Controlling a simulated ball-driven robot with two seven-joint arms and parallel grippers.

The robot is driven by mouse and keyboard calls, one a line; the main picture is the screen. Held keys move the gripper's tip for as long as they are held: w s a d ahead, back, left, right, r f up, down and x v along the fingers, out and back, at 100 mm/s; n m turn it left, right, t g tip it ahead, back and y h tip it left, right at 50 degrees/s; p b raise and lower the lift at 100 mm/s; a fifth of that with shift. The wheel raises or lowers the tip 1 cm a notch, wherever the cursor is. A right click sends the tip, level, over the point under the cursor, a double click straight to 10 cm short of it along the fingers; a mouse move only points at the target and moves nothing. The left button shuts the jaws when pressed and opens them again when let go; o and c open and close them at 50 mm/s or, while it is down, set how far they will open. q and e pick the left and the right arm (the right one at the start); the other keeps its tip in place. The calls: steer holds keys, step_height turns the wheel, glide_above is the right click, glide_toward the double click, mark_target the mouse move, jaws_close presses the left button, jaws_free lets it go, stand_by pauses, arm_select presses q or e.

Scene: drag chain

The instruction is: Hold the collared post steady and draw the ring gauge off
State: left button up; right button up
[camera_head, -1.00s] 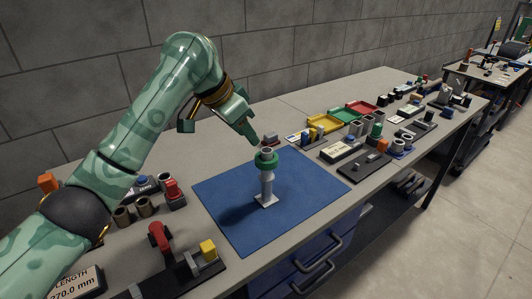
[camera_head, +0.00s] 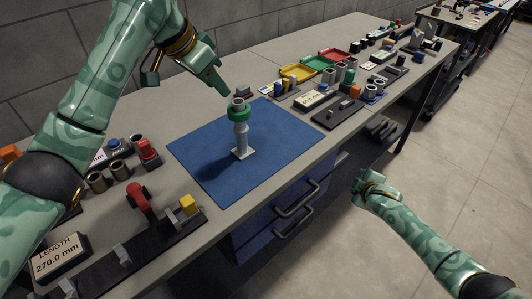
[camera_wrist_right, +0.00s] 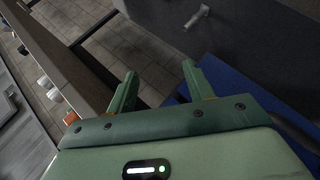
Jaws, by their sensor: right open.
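The collared post (camera_head: 241,140) stands upright on its square foot on the blue mat. The green ring gauge (camera_head: 239,115) is around its upper part, with the grey tube end showing above. My left gripper (camera_head: 187,84) is open and empty, up behind and left of the post top; its nearer finger appears close to the ring in the picture, but I see no contact. My right gripper (camera_head: 366,186) is off the front of the bench, right of the post and apart from it. In the right wrist view its two fingers (camera_wrist_right: 160,72) are spread with nothing between them.
The blue mat (camera_head: 205,168) is otherwise clear. Left of it are a red clamp-like piece (camera_head: 139,196), a yellow block (camera_head: 187,204) and a length sign (camera_head: 57,258). Coloured trays (camera_head: 297,72) and small parts lie to the right. Drawer handles (camera_head: 297,200) project from the bench front.

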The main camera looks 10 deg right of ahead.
steer(key=w+a+r+n+t, duration=0.15)
steer(key=w+r, duration=0.25)
steer(key=r, duration=0.5)
steer(key=w+r+n+t, duration=0.2)
steer(key=w+r, duration=0.1)
steer(key=r, duration=0.7)
steer(key=w+a+r+n+t, duration=0.15)
steer(key=w+r, duration=0.25)
steer(key=r, duration=0.5)
steer(key=n+g+y, duration=0.3)
steer(key=n+y, duration=0.4)
steer(key=n, duration=1.7)
glide_toward(238, 136)
steer(key=x, duration=0.4)
steer(key=d+x, duration=0.1)
steer(key=x, duration=0.4)
steer(key=f+x, duration=0.1)
steer(key=x, duration=0.3)
steer(key=shift+w+f, duration=0.25)
steer(key=shift+w, duration=0.05)
steer(key=shift+c, duration=0.3)
